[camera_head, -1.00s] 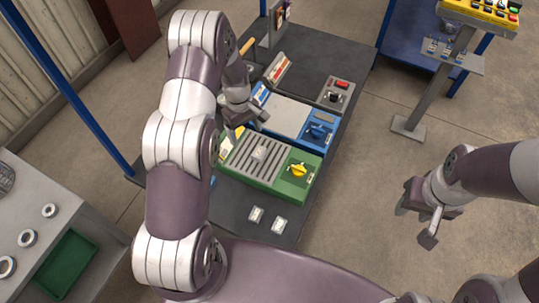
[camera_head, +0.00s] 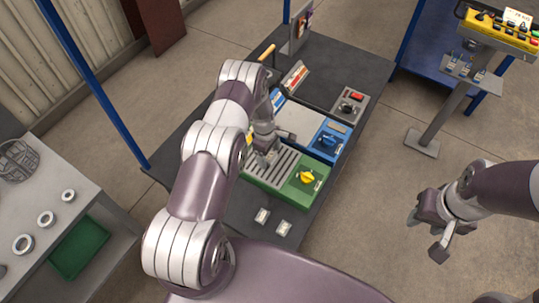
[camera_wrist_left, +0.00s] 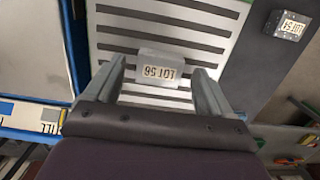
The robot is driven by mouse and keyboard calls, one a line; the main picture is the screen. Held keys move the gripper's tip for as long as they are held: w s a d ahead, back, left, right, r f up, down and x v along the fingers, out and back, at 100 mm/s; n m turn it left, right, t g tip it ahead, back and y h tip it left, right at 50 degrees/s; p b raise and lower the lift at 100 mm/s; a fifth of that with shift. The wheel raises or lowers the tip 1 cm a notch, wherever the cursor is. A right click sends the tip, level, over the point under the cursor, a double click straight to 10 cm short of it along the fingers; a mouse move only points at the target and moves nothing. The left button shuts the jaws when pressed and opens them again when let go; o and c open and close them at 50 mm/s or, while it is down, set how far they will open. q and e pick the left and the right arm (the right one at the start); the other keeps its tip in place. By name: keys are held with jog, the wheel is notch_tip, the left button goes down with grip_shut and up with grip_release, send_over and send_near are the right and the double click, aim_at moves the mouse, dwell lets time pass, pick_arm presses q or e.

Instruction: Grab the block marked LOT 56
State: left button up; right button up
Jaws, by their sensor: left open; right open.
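The grey block marked LOT 56 (camera_wrist_left: 158,70) lies on the slotted light plate of the green unit (camera_head: 262,176). In the left wrist view its label reads upside down, and it sits between my two fingers with a gap showing on each side. My left gripper (camera_wrist_left: 159,76) is open around or just above the block; I cannot tell the exact height. In the head view my left gripper (camera_head: 266,158) is over the green unit and hides the block. My right gripper (camera_head: 427,234) is open and empty, off to the right above the floor.
A block marked LOT 51 (camera_wrist_left: 290,26) lies on the dark table (camera_head: 330,65). In the head view two small blocks (camera_head: 262,216) (camera_head: 283,227) lie near the front edge. A yellow knob (camera_head: 306,177) and a blue unit (camera_head: 327,143) are close by.

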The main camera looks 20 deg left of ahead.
pick_arm(q)
jog(key=shift+d+f, duration=0.1)
jog(key=shift+c, duration=1.2)
jog(key=c, duration=1.3)
